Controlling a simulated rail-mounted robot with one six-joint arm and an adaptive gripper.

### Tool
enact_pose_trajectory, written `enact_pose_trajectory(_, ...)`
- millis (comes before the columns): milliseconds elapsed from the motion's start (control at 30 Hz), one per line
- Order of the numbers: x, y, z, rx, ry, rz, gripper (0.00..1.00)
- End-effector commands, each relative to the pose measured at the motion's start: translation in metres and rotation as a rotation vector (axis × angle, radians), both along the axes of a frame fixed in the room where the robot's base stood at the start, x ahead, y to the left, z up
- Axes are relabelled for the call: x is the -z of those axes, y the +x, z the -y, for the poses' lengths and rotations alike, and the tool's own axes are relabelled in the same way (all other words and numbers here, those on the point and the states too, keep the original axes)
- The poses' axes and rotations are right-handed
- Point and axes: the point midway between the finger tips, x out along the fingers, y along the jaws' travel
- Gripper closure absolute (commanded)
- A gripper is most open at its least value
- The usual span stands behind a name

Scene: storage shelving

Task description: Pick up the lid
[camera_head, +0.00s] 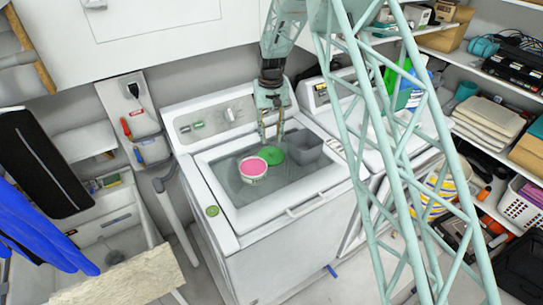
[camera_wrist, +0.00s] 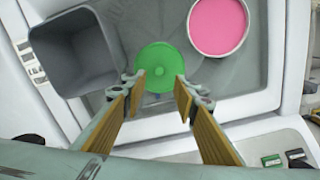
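The lid looks to be the green disc (camera_head: 272,155) lying on the washer's top. In the wrist view the green lid (camera_wrist: 158,68) is round and flat with a small raised centre. My gripper (camera_head: 271,138) is above the lid, fingers pointing down. In the wrist view my gripper (camera_wrist: 155,84) is open, with its two fingers apart and the lid showing between and beyond the tips. Nothing is held. A round container with pink inside (camera_head: 253,168) sits just left of the lid in the head view, and it also shows in the wrist view (camera_wrist: 218,26).
A grey open bin (camera_head: 303,147) stands close to the lid on the right. The white washer (camera_head: 268,227) has a control panel behind the lid. A second white machine (camera_head: 358,112) is on the right, and crowded shelves (camera_head: 487,107) are beyond it.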

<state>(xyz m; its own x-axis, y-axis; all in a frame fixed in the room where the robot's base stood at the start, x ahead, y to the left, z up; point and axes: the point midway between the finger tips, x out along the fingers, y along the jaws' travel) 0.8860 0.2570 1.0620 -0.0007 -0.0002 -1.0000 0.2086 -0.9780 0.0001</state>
Motion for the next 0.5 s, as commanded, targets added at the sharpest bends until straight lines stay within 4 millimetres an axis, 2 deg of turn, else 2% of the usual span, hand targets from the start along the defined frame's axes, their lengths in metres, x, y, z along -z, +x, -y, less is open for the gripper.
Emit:
enact_pose_trajectory(200, 0.019, 0.000, 0.000, 0.000, 0.000, 0.000, 0.73)
enact_pose_trajectory(500, 0.023, 0.000, 0.000, 0.000, 0.000, 0.001, 0.73)
